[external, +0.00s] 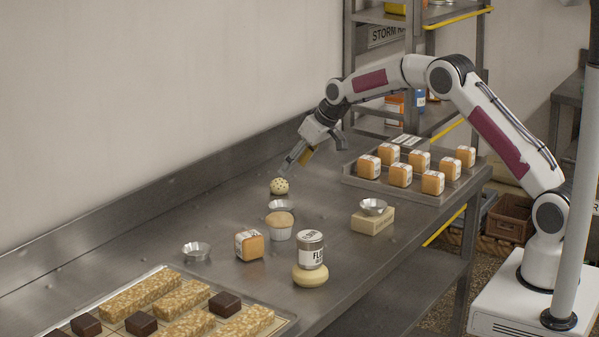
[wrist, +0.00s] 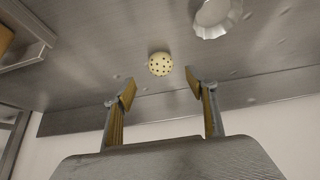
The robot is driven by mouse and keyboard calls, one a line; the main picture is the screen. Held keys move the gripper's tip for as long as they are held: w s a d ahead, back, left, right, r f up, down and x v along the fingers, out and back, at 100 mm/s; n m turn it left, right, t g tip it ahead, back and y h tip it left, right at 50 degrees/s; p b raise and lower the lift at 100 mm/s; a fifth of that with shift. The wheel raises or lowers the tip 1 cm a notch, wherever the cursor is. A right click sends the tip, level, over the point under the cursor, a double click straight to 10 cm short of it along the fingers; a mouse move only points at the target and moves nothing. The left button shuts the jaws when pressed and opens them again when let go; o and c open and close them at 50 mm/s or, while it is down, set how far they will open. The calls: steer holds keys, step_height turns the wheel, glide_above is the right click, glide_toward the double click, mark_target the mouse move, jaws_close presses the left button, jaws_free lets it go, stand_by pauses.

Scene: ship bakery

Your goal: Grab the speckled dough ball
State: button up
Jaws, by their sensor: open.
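The speckled dough ball (external: 279,186) is a small cream ball with dark spots.
The counter left of the ball is clear.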

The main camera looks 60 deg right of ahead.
mark_target(282, 179)
steer(key=shift+f, duration=0.1)
steer(key=shift+x, duration=1.2)
steer(key=shift+w, duration=0.1)
steer(key=shift+w+x, duration=0.2)
steer(key=shift+x, duration=2.35)
steer(key=c, duration=1.2)
